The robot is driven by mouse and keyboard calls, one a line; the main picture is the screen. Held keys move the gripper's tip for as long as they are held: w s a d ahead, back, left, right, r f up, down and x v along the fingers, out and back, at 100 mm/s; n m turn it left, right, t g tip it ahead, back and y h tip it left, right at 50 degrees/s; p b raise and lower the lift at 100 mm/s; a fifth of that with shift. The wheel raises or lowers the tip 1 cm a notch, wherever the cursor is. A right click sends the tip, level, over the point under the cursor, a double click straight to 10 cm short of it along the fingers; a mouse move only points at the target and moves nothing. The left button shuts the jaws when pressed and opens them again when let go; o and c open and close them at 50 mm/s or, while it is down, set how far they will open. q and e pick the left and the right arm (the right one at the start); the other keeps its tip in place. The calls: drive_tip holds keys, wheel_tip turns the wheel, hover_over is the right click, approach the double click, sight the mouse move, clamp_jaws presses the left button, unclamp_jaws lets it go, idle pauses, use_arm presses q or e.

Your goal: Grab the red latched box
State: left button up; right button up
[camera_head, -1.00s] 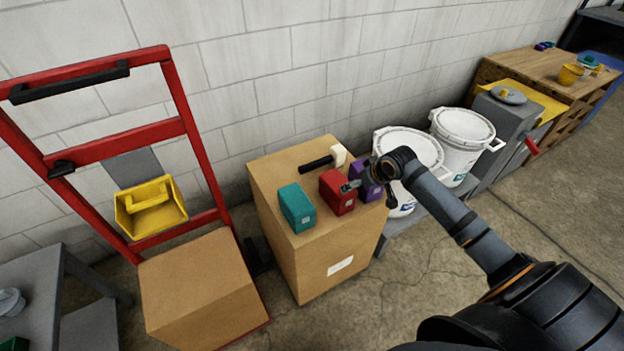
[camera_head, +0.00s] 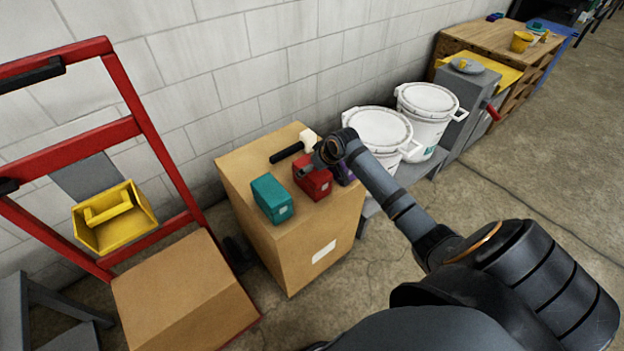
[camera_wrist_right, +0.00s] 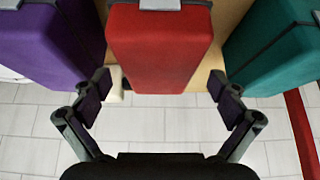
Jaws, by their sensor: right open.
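The red latched box (camera_head: 317,183) stands on a tall cardboard box (camera_head: 290,235) in the head view, between a teal box (camera_head: 272,198) and a purple box (camera_head: 344,173). In the right wrist view the red box (camera_wrist_right: 160,45) lies ahead between the open fingers of my right gripper (camera_wrist_right: 163,95). The purple box (camera_wrist_right: 50,45) is to its left there and the teal box (camera_wrist_right: 275,45) to its right. My right gripper (camera_head: 310,168) is at the red box in the head view, its fingers partly hidden by the wrist. I cannot tell if they touch it. My left gripper is not in view.
A black-handled hammer (camera_head: 293,150) with a pale head lies behind the boxes. White buckets (camera_head: 380,128) stand to the right. A red hand truck (camera_head: 150,140) with a yellow bin (camera_head: 115,218) is at left. Block wall (camera_head: 235,60) rises close behind.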

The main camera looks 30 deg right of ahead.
drive_tip(key=shift+x, duration=0.85)
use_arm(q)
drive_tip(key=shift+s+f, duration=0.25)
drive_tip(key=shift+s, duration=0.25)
use_arm(e)
drive_tip(key=shift+d, duration=0.1)
drive_tip(key=shift+c, duration=0.9)
drive_tip(key=c, duration=1.4)
drive_tip(key=shift+r, duration=0.15)
